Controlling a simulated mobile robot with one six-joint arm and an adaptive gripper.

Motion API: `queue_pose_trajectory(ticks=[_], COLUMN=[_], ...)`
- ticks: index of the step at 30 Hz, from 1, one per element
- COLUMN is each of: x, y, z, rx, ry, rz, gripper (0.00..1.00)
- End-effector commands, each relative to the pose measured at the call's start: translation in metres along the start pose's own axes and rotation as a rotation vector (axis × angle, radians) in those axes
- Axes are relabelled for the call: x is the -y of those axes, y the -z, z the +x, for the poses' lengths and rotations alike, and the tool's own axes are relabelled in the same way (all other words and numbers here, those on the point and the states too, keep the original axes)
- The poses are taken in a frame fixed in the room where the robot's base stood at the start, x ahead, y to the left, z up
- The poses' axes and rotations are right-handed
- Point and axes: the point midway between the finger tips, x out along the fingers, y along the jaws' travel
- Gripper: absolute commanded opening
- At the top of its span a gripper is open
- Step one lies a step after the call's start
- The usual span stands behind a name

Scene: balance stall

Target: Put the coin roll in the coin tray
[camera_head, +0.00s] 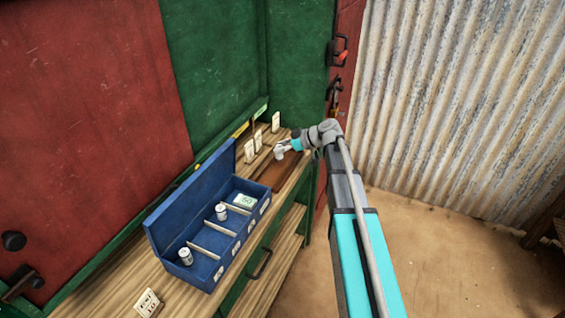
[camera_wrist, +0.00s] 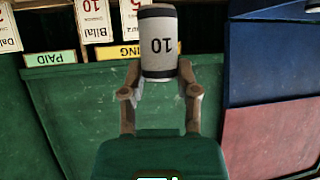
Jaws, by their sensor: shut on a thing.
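My gripper (camera_head: 285,148) is over the far part of the wooden counter, shut on a pale coin roll (camera_head: 280,153). In the wrist view the coin roll (camera_wrist: 158,45) is upright, has dark ends and a "10" label, and sits between the two fingers (camera_wrist: 160,88). The coin tray (camera_head: 207,279) is an open blue box with its lid raised, nearer on the counter and to the left of my gripper. Pale dividers split it into compartments. Two rolls, one near the middle (camera_head: 221,212) and one at the near end (camera_head: 185,257), stand in it, with a green "50" item (camera_head: 243,201) in the far compartment.
A dark brown surface (camera_head: 270,177) lies between tray and gripper. Several white cards (camera_head: 249,151) stand along the back, by the green wall. A small marked card (camera_head: 148,302) lies at the near end. In the wrist view, a "PAID" label (camera_wrist: 50,59) shows.

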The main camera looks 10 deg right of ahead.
Motion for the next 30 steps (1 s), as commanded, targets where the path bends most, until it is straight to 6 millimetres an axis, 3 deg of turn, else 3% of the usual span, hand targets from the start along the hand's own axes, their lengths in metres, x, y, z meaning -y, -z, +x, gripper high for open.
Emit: queue_pose_trajectory(ticks=[9, 30], x=[-0.022, -0.032], y=[-0.023, -0.031], z=[0.018, 0.026], rx=[-0.001, -0.001], ry=[0.0, 0.001], rz=[0.0, -0.001], gripper=[0.0, 0.0])
